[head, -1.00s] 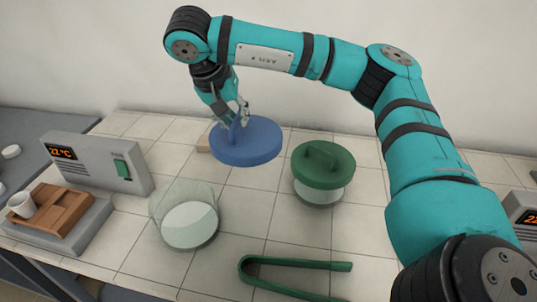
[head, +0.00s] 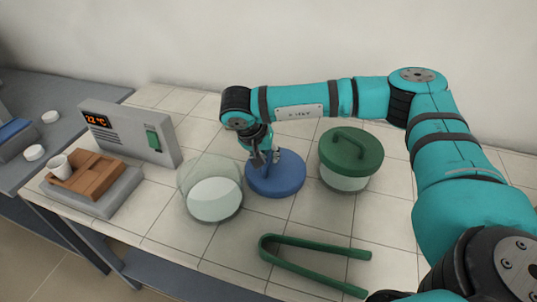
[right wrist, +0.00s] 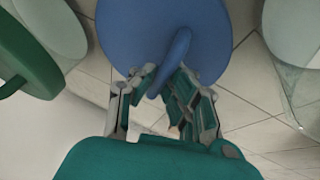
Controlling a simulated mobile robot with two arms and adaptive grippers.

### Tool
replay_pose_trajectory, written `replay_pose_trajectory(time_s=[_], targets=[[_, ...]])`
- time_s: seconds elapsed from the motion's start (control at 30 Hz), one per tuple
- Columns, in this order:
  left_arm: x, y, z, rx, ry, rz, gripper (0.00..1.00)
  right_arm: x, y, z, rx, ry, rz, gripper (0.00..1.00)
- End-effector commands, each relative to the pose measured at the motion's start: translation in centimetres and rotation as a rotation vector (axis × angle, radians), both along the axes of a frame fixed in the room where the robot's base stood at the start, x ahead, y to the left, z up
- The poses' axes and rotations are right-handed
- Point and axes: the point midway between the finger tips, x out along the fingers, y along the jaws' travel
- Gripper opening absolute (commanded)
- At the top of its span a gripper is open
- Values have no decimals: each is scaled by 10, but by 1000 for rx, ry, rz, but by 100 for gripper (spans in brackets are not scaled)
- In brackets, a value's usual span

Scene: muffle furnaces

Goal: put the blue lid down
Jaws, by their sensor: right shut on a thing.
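The blue lid (head: 283,181), a round disc with an upright handle, is between the open glass jar and the green-lidded jar in the head view. My right gripper (head: 264,160) is shut on its handle from above. In the right wrist view the blue lid (right wrist: 150,28) lies flat side up, with the handle between the fingers of my right gripper (right wrist: 160,82). The lid looks level and at or close to the tiled tabletop (head: 180,247); I cannot tell whether it touches. My left gripper is not in view.
The open glass jar (head: 214,201) with white contents stands just left of the lid. The green-lidded jar (head: 345,182) stands close on the right. Green tongs (head: 305,268) lie in front. A furnace control box (head: 135,133) and wooden tray (head: 88,176) with a cup are at left.

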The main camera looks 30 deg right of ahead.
Motion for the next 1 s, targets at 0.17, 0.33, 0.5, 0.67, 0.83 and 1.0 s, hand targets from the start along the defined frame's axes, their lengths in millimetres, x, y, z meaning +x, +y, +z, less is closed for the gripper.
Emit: replay_pose_trajectory(time_s=[0.17,0.33,0.5,0.67,0.83,1.0], targets=[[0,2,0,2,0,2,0,1,0,0,1,-4,1,0],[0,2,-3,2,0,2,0,1,0,-4,1,-2,0,0],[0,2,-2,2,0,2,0,1,0,-3,0,-2,0,31],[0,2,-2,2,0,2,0,1,0,-3,0,-2,0,33],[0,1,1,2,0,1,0,1,0,1,1,-3,-1,33],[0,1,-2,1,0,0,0,-1,8,18,1,-4,2,33]])
